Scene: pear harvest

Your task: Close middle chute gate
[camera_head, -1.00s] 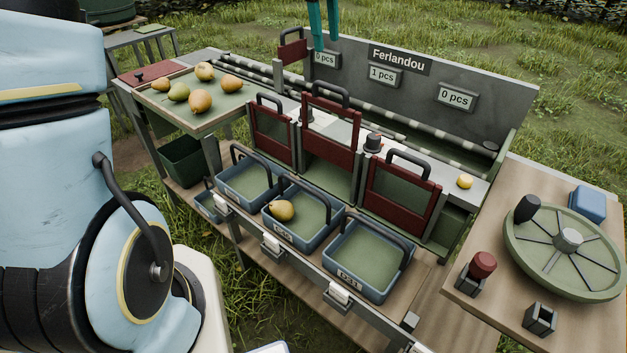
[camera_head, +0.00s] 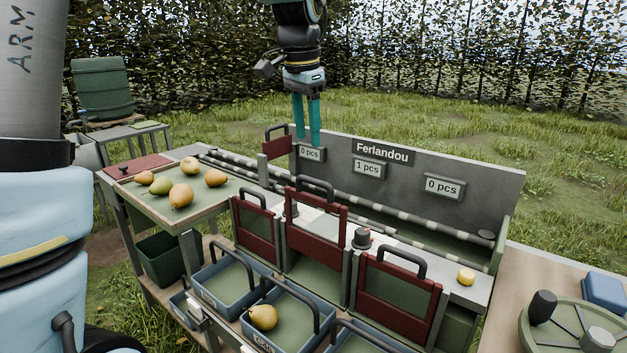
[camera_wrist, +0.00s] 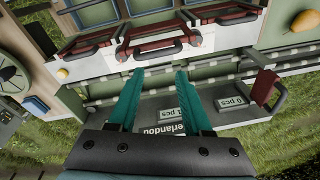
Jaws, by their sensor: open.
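The middle chute gate (camera_head: 316,222) is a dark red frame with a dark loop handle (camera_head: 315,184) on top. It stands higher than the left gate (camera_head: 255,228) and the right gate (camera_head: 398,287), so it looks raised. In the wrist view, the middle gate (camera_wrist: 152,36) shows beyond my fingers, its handle towards me. My gripper (camera_head: 308,140) has teal fingers, spread and empty, hanging in front of or above the grey back board, behind the gates. In the wrist view, my gripper (camera_wrist: 158,74) is apart from the handle.
The back board (camera_head: 400,205) carries count signs reading 0, 1 and 0 pcs. Another red gate (camera_head: 277,143) stands near the fingers. Blue bins (camera_head: 221,287) stand in front; the middle one holds a pear (camera_head: 263,317). Several pears lie on the left tray (camera_head: 207,207).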

